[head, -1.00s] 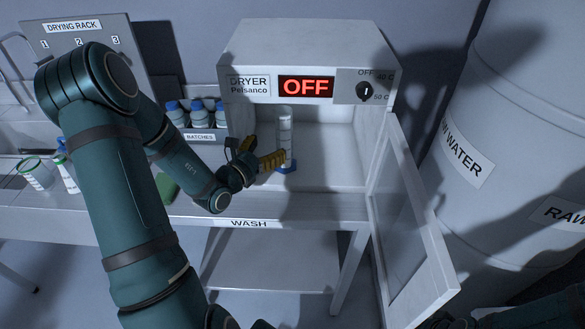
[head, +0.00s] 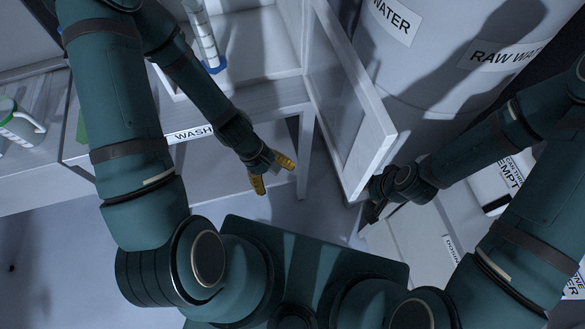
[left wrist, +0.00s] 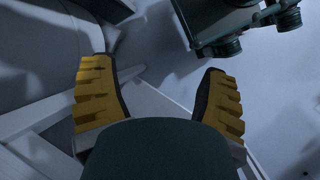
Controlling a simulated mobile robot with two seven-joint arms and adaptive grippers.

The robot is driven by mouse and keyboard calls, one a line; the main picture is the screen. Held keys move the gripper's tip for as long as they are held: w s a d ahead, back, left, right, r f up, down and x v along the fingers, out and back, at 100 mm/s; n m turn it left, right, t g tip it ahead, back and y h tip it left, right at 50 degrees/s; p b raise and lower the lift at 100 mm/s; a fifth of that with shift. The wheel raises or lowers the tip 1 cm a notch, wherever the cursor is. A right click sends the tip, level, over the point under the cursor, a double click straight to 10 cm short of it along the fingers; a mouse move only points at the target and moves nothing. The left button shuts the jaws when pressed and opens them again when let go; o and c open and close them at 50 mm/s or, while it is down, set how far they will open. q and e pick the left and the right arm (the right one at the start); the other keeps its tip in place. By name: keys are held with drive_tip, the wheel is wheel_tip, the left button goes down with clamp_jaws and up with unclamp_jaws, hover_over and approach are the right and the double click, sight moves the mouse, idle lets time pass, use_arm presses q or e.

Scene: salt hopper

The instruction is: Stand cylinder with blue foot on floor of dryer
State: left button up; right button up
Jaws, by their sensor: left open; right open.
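The clear cylinder (head: 205,40) with a blue foot (head: 214,68) stands upright inside the dryer (head: 262,50), near the front of its floor, in the head view. My left gripper (head: 272,178) is open and empty, in front of and below the bench edge, well apart from the cylinder. Its two yellow fingers (left wrist: 96,95) stand apart in the left wrist view with nothing between them. My right gripper (head: 372,205) is open beside the lower corner of the dryer door. The cylinder's top is cut off by the picture edge.
The dryer door (head: 345,90) hangs wide open to the right, close to my right gripper. A raw water tank (head: 440,70) stands behind it. A bench with a WASH label (head: 190,134) runs left, with a green-rimmed beaker (head: 18,125) on it. Boxes (head: 440,225) stand at right.

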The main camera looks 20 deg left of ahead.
use_arm(q)
drive_tip(key=w+d+m+t, duration=0.1)
drive_tip(key=m, duration=0.2)
drive_tip(key=w+d+f+m+t+y, duration=0.1)
drive_tip(key=m, duration=0.1)
drive_tip(key=w+d+m+t, duration=0.1)
drive_tip(key=d+m, duration=0.1)
drive_tip(key=m, duration=0.1)
drive_tip(key=shift+w+f+m+y, duration=0.3)
drive_tip(key=shift+w+f, duration=0.05)
drive_tip(key=shift+s+f+b, duration=0.2)
drive_tip(key=shift+f+b, duration=0.5)
drive_tip(key=shift+f, duration=0.05)
